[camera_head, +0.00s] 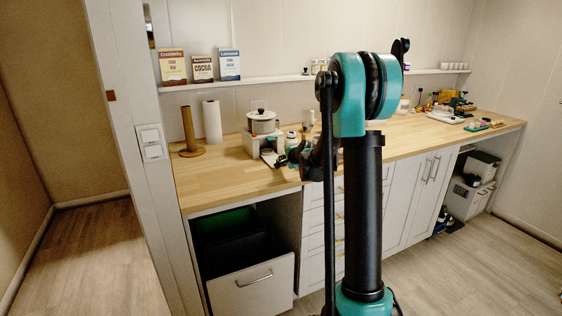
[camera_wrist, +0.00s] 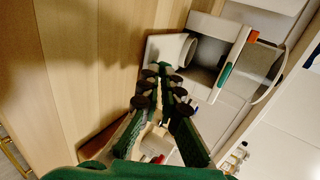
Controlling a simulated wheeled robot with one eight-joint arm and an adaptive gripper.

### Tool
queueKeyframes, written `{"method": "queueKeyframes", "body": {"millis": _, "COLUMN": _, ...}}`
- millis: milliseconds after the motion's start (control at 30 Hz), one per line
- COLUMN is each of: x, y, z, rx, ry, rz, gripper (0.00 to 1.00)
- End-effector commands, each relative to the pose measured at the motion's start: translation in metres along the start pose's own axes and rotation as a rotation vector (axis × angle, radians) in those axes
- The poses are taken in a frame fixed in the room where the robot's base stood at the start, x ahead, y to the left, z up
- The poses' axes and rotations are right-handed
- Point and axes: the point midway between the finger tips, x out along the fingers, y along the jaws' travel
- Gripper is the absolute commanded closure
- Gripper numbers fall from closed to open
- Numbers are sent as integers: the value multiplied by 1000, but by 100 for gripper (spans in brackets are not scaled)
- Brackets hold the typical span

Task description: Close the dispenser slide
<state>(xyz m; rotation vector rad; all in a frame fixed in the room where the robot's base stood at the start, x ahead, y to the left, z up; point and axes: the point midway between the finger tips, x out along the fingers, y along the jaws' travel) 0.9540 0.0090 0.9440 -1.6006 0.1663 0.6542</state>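The dispenser (camera_head: 263,125) stands on the wooden counter in the head view, a round pale canister on a light base. In the wrist view its grey and white body (camera_wrist: 211,52) fills the upper middle, with a pale cylinder beside a dark recess. Which part is the slide, and how far it is out, I cannot tell. My gripper (camera_wrist: 165,78) points at the dispenser's near side in the wrist view. Its green fingers with black pads lie close together, with a narrow gap between them. Contact with the dispenser is unclear.
A paper towel roll (camera_head: 212,122) and a brown post on a round base (camera_head: 190,135) stand left of the dispenser. Small bottles (camera_head: 292,141) stand close on its right. Boxes (camera_head: 203,69) sit on the shelf above. An open drawer (camera_head: 252,286) juts out below the counter.

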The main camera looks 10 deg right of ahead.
Motion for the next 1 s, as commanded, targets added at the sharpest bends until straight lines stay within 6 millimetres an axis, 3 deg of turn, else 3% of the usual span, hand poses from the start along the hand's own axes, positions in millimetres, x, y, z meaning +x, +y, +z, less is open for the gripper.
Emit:
{"method": "queueKeyframes", "body": {"millis": 500, "x": -77, "y": 2, "z": 0, "rx": 1, "ry": 0, "rz": -1, "gripper": 100}}
{"method": "queueKeyframes", "body": {"millis": 800, "x": -104, "y": 2, "z": -1, "rx": 1, "ry": 0, "rz": -1, "gripper": 100}}
{"method": "queueKeyframes", "body": {"millis": 1000, "x": -140, "y": 22, "z": -2, "rx": 2, "ry": 1, "rz": 1, "gripper": 100}}
